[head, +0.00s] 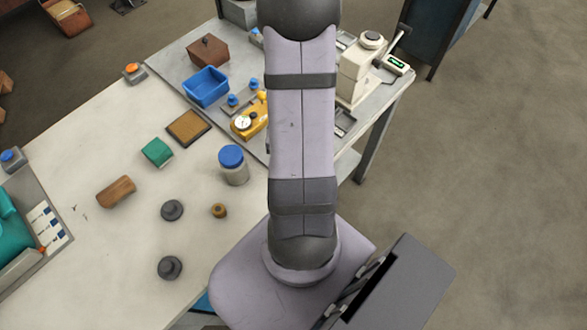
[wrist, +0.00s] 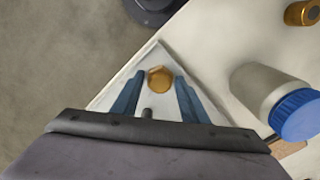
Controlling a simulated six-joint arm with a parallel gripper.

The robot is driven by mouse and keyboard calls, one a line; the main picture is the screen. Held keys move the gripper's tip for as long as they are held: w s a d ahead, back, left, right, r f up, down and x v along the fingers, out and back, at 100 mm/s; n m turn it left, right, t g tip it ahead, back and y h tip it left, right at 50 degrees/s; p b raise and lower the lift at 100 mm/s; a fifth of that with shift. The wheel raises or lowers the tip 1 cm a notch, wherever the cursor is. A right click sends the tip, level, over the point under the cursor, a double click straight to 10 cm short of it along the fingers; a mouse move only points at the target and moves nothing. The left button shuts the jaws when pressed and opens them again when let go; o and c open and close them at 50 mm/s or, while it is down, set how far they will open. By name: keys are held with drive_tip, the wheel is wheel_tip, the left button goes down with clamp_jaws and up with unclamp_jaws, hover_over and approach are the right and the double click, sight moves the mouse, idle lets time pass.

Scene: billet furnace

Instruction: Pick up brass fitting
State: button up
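The brass fitting (wrist: 160,79) is a small golden piece with a hex-like outline, on the pale tabletop near its corner in the wrist view. My gripper (wrist: 160,78) has two blue fingers, spread one on each side of the fitting, with a visible gap on both sides. Whether the fingertips are down at its height I cannot tell. In the head view my arm hides both the gripper and this fitting. A second small brass-coloured round piece (head: 218,210) stands on the table left of my arm and also shows at the wrist view's upper right (wrist: 303,13).
A jar with a blue lid (head: 233,165) stands close by, right of the fingers in the wrist view (wrist: 265,95). Two dark grey knobs (head: 172,210) (head: 170,267), a wooden block (head: 116,191), a green block (head: 157,152) and a blue bin (head: 206,87) lie farther left.

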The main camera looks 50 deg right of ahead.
drive_tip(key=c, duration=1)
drive_tip(key=shift+r, duration=0.2)
drive_tip(key=shift+r, duration=4.85)
drive_tip(key=w+d+m+b, duration=0.2)
drive_tip(key=w+d+m, duration=0.1)
drive_tip(key=d, duration=0.4)
drive_tip(key=w+d+r+m+b, duration=0.1)
drive_tip(key=w+d+m, duration=0.3)
drive_tip(key=d, duration=0.4)
drive_tip(key=shift+w+m+b, duration=0.3)
drive_tip(key=shift+w+b, duration=0.05)
drive_tip(key=shift+b, duration=0.1)
